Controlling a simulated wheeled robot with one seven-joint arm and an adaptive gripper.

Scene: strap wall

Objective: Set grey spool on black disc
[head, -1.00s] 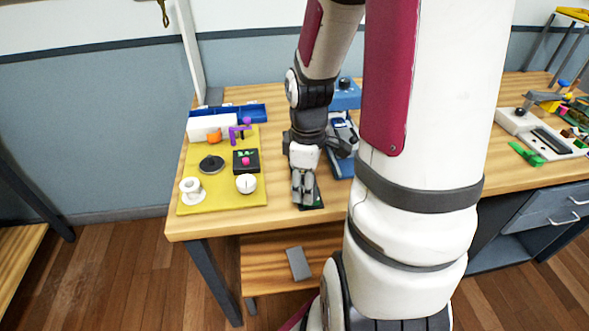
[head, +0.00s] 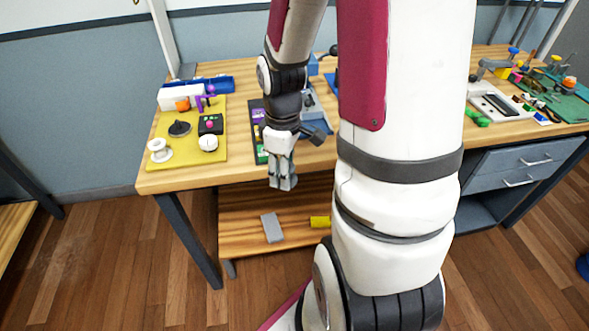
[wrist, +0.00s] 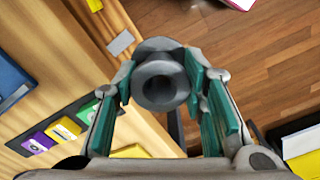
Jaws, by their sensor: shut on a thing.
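My gripper (head: 283,183) hangs just off the table's front edge in the head view. In the wrist view, its green-padded fingers are shut on a grey spool (wrist: 162,85) with a round flange and a hollow centre. The spool is hard to make out in the head view. The black disc (head: 180,128), with a small raised middle, lies on the yellow mat (head: 189,154) at the table's left end. The disc is left of and beyond my gripper, with nothing on it.
On the mat are a white spool (head: 159,150), a white round thing (head: 208,143) and a black block with pink knobs (head: 210,124). A white box (head: 173,98) and a blue tray (head: 213,84) stand behind. A dark tray (head: 258,112) lies between mat and arm.

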